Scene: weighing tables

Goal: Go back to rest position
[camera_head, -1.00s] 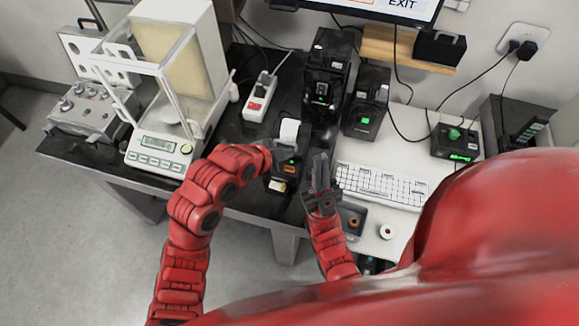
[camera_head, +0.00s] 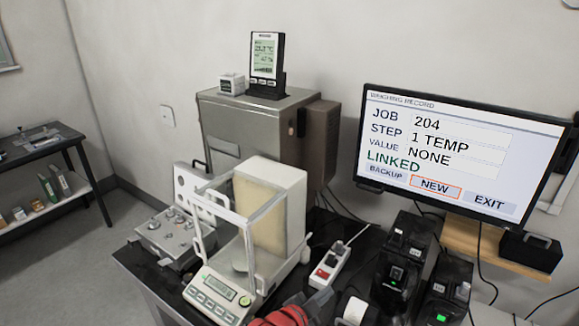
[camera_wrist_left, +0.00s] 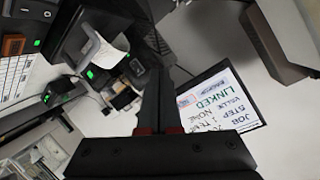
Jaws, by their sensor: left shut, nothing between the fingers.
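In the left wrist view my left gripper (camera_wrist_left: 160,75) is shut with nothing between its dark fingers. The fingers hang in free air in front of the wall and the monitor. My right gripper is in neither current view.
A glass-sided balance (camera_head: 262,225) stands on the black table beside a power strip (camera_head: 328,265) and black devices (camera_head: 400,260). A monitor (camera_head: 455,150) reads "LINKED". A metal cabinet (camera_head: 262,135) stands behind. A side table (camera_head: 42,150) is far left, with open floor between.

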